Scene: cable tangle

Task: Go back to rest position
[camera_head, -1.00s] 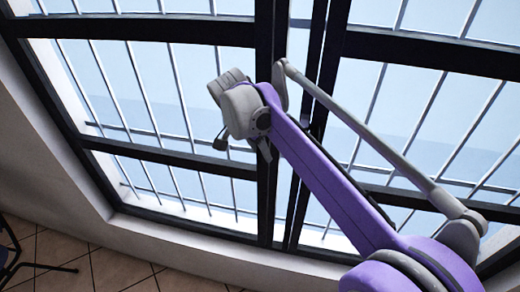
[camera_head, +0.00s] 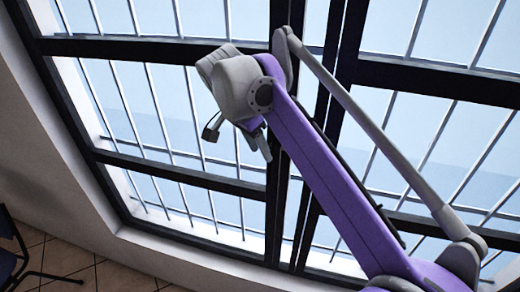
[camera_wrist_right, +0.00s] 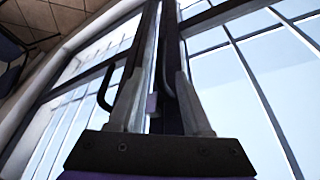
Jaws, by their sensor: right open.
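My right gripper (camera_head: 238,137) hangs from the grey wrist at the end of my raised purple arm in the head view. Its two fingers are spread apart and nothing is held between them. The fingers (camera_wrist_right: 158,95) also show in the right wrist view, with empty space between them and the window behind. My left gripper is in neither view. No cable shows in these frames.
A large barred window (camera_head: 160,110) with dark frames fills most of the head view behind my arm. A pale wall (camera_head: 50,150) and tiled floor (camera_head: 110,275) lie at the lower left. Part of a dark chair (camera_head: 12,255) shows at the left edge.

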